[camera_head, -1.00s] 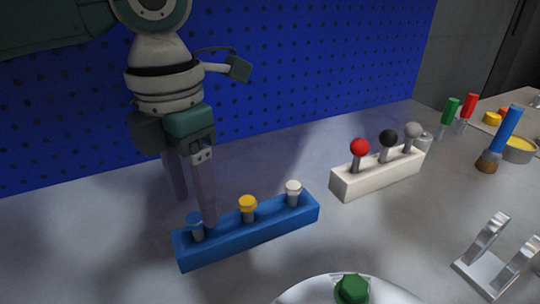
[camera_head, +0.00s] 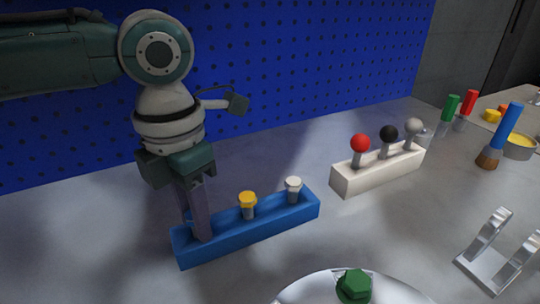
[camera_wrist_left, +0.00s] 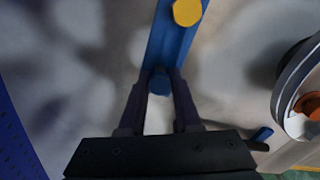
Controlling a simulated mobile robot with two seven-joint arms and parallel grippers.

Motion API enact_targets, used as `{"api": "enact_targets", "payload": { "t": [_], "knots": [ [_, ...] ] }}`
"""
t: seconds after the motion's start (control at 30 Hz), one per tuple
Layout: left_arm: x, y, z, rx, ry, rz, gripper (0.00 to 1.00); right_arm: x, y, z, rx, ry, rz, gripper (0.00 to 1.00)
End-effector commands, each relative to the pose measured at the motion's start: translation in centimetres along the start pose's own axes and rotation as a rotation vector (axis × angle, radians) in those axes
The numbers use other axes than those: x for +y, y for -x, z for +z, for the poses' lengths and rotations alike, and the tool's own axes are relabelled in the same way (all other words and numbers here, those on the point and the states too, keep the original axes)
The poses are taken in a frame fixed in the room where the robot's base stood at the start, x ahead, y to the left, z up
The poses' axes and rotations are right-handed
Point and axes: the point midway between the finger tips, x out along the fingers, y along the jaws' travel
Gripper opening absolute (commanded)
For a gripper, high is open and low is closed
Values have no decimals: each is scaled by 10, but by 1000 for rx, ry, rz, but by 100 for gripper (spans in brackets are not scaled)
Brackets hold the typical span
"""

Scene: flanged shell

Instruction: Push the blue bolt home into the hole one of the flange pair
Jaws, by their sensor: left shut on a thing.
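The blue bolt (camera_wrist_left: 160,83) stands at the end of the blue rack (camera_head: 262,230). In the wrist view its head is between the fingertips of my left gripper (camera_wrist_left: 158,90), which is shut on it. In the head view my left gripper (camera_head: 197,226) is down at the rack's left end, and its fingers hide the bolt. A rounded silver part (camera_head: 305,291), which looks like the flange piece, is cut off at the bottom edge, with a green bolt (camera_head: 354,285) on it. Part of it seems to show at the right of the wrist view (camera_wrist_left: 287,92). Hole one cannot be made out.
A yellow bolt (camera_head: 247,200) and a white bolt (camera_head: 293,186) stand in the same rack. A white rack (camera_head: 381,175) with red, black and grey knobbed pins is behind. A metal fork bracket (camera_head: 492,260) is at right. A blue pegboard (camera_head: 300,70) closes the back.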

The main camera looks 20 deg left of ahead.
Motion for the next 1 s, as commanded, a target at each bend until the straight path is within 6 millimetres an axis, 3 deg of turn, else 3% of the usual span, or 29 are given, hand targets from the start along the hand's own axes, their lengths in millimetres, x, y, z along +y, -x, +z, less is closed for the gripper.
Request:
{"api": "enact_targets", "payload": {
  "t": [0.17, 0.73, 0.87, 1.0],
  "knots": [
    [0, 0, 0, 0, 0, 0, 0, 0, 0, 0, 0, 0, 0, 50],
    [0, 3, 0, -1, 0, 0, 0, 1, 1, 0, -1, 3, 3, 50],
    [0, 13, 1, -3, 1, 0, 0, 2, 3, 0, -2, 4, 4, 50],
    [1, 37, 1, -5, 0, 1, 0, 2, 8, -2, -2, 5, 5, 50]
  ]
}}
